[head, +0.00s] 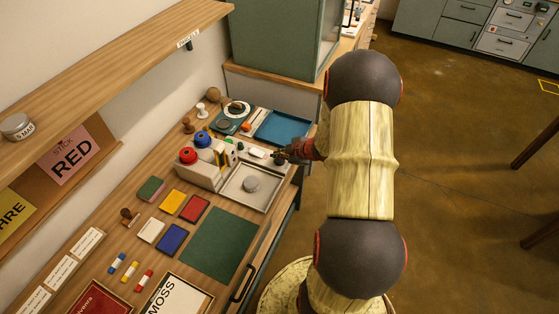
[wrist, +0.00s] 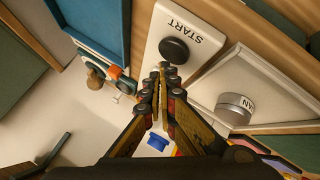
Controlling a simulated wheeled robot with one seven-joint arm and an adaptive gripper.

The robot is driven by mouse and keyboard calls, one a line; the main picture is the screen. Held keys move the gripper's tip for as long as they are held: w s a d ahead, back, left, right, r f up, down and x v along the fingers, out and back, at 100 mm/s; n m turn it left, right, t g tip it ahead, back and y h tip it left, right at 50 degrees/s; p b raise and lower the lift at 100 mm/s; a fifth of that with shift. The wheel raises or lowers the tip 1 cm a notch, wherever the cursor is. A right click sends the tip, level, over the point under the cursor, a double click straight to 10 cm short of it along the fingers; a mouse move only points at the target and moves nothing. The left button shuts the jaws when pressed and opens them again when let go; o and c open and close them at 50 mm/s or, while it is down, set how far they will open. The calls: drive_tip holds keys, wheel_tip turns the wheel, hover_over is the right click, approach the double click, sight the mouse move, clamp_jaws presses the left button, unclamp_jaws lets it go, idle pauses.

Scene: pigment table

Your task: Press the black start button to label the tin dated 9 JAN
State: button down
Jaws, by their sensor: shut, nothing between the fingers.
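The black start button (wrist: 174,50) sits on a white plate lettered START (wrist: 180,25) in the wrist view. My gripper (wrist: 166,70) is shut and empty, its fingertips showing just below the button; I cannot tell if they touch it. In the head view my gripper (head: 281,157) is at the right end of the machine, by the white plate (head: 256,151); the button is not clear there. A grey tin (wrist: 235,105) stands in a shallow pale tray, its label reading JAN, the day not legible. The tin (head: 251,184) also shows in the head view.
The machine has a red knob (head: 187,155) and a blue knob (head: 203,140). A blue tray (head: 282,127) lies behind the white plate. Coloured pads and a green mat (head: 219,243) lie in front. A tin marked MAR (head: 16,127) stands on the shelf at left.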

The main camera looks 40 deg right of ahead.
sight(279, 162)
drive_tip(key=shift+f, duration=0.1)
idle(0.3)
drive_tip(key=shift+f, duration=0.3)
drive_tip(key=shift+f+b, duration=0.4)
drive_tip(key=shift+f, duration=0.15)
idle(0.8)
drive_tip(key=shift+r, duration=0.1)
drive_tip(key=shift+r+p, duration=0.85)
drive_tip(key=shift+p, duration=0.2)
wheel_tip(279, 162, up, 5)
drive_tip(key=p, duration=0.5)
drive_tip(key=shift+r, duration=0.1)
idle(0.6)
